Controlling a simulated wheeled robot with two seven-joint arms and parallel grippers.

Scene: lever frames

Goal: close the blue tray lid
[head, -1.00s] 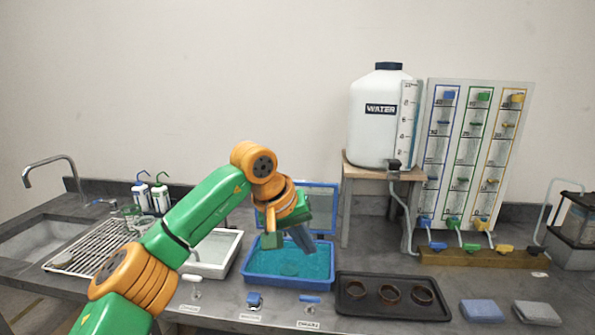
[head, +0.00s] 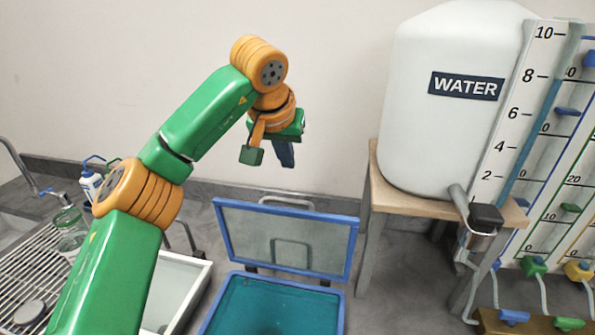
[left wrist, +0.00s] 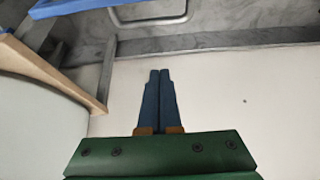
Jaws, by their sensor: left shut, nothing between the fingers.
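The blue tray (head: 340,318) stands on the counter at the bottom of the head view, with blue-green liquid in it. Its lid (head: 285,238), a clear panel in a blue frame, stands raised at the tray's back edge, so the tray is open. A handle shows at the lid's upper edge. My left gripper (head: 286,165) is shut and empty, in the air above the lid and apart from it in the picture. The left wrist view shows its two dark blue fingers (left wrist: 159,72) together, with a blue-edged part of the lid (left wrist: 75,6) at the top. My right gripper is not in view.
A wooden stand (head: 372,200) with a large white water tank (head: 450,100) is close to the right of the lid. A white tray (head: 178,290) lies left of the blue one. A drying rack (head: 35,285) is further left.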

